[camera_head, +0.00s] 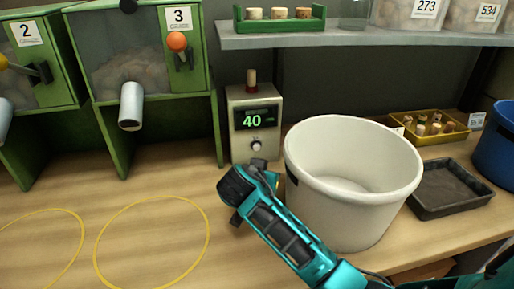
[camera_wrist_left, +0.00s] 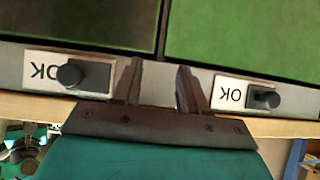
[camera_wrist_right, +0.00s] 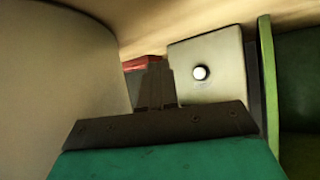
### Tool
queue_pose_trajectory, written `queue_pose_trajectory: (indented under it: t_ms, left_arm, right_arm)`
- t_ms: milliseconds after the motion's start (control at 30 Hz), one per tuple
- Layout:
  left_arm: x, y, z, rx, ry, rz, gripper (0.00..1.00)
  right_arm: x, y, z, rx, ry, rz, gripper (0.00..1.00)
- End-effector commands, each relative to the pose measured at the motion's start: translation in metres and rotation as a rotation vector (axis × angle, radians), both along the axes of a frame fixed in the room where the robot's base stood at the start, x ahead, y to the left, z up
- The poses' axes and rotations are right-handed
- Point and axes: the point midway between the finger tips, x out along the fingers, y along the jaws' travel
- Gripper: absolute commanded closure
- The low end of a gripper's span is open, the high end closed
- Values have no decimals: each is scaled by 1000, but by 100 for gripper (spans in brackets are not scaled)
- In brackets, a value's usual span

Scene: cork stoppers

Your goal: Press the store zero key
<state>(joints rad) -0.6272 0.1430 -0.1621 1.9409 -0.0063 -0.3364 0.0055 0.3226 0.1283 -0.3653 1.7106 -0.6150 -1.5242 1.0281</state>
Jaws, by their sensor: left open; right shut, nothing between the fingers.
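A cream counter box (camera_head: 254,118) stands on the bench with a green display reading 40. A round white key (camera_head: 256,145) sits below the display. Its label is too small to read. In the right wrist view the white key (camera_wrist_right: 200,73) shows on the box's pale face (camera_wrist_right: 222,88). My right gripper (camera_head: 259,165) is shut and empty, just in front of and below the key, apparently not touching it.
A large white bucket (camera_head: 350,185) stands close to the right of the box. Green dispensers (camera_head: 205,75) stand to its left. A shelf (camera_head: 350,40) runs above. A dark tray (camera_head: 450,190) and yellow cork tray (camera_head: 430,128) lie right. Yellow rings (camera_head: 152,199) mark clear bench at left.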

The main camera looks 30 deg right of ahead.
Motion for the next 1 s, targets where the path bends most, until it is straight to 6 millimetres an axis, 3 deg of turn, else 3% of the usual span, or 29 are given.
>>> queue_pose_trajectory:
  t_ms: [167, 567, 700, 1000]
  left_arm:
    - [0, 0, 0, 0, 1, 0, 57]
    - [0, 0, -4, 0, 1, 0, 57]
    - [0, 0, -15, 0, 0, 0, 57]
    - [0, 0, -18, 0, 0, -1, 57]
  right_arm:
    - [9, -2, 0, -1, 0, -1, 100]
    - [61, -16, 0, -1, -2, -1, 100]
    - [75, -20, -2, 1, -2, -3, 100]
    - [85, -22, 0, 0, 0, 0, 100]
